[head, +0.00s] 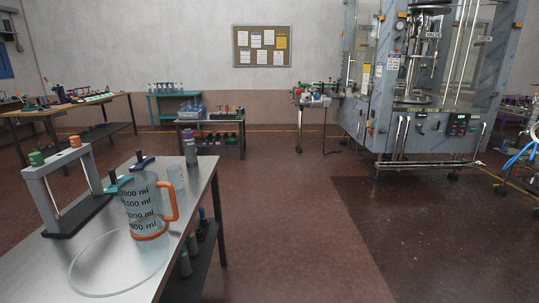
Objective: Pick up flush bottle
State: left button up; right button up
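Neither of my grippers is in view. No bottle carries a readable label, so I cannot tell which one is the flush bottle. A grey bottle with a purple cap (190,149) stands upright near the far end of the steel table (182,205) at the left. A clear measuring jug (146,207) with black millilitre marks and an orange handle and base ring stands nearer on that table. Dark blue and teal pieces with black knobs show at its top. Several dark bottles (185,262) stand on the table's lower shelf, partly hidden by the tabletop.
A clear round disc (118,262) lies at the table's front. A cart (212,120), benches and a large glass-walled machine (420,90) stand further back. The floor right of the table is clear.

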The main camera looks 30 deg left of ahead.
aim_at(191, 161)
jog(key=i+u, duration=0.75)
jog(key=i+l+u, duration=0.4)
jog(key=i+j, duration=0.1)
